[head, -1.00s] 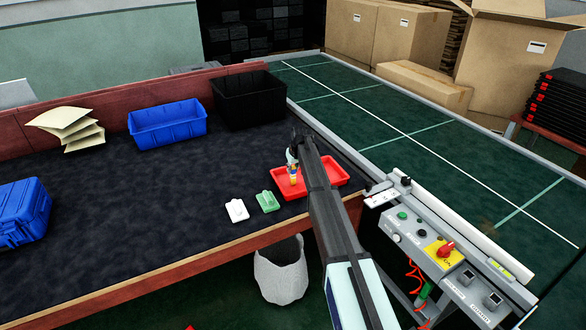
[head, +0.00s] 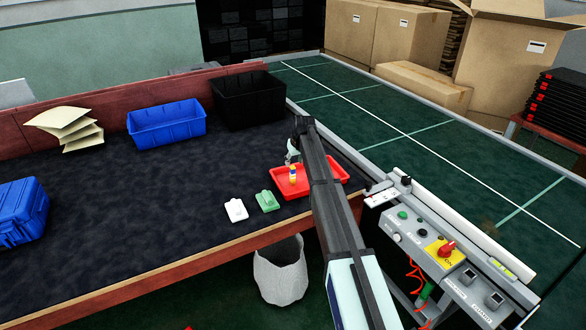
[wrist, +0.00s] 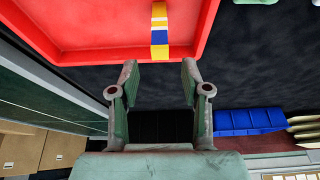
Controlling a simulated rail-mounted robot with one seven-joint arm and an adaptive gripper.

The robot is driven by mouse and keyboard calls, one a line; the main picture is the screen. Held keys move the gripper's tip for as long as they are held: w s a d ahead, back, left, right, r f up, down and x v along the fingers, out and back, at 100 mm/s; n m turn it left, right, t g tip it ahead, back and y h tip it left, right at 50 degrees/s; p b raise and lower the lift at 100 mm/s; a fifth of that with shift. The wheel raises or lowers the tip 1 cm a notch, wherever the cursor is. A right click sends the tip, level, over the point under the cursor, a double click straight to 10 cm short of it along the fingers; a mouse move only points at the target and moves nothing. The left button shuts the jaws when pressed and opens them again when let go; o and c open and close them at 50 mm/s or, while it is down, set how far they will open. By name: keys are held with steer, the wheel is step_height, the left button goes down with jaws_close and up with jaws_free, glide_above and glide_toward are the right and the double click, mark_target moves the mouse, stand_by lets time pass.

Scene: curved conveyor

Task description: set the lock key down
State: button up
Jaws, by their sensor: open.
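A small striped piece in yellow, white and blue, which looks like the lock key (head: 293,174), is in the red tray (head: 333,180) towards its left end. The piece also shows in the wrist view (wrist: 159,32), beyond my fingertips. I cannot tell for sure whether it stands or lies. My gripper (head: 291,157) is just above and behind the piece in the head view, apart from it. In the wrist view the two fingers (wrist: 160,78) are spread with nothing between them. My arm covers part of the tray in the head view.
A green piece (head: 267,201) and a white piece (head: 236,210) lie left of the tray. A blue bin (head: 167,125) and a black bin (head: 249,100) stand at the back. A control panel (head: 440,250) and the conveyor (head: 400,130) are to the right. The table's middle is clear.

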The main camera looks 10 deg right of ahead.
steer(key=v, duration=0.6)
steer(key=shift+r+b, duration=0.3)
steer(key=shift+b, duration=0.15)
steer(key=shift+s, duration=0.15)
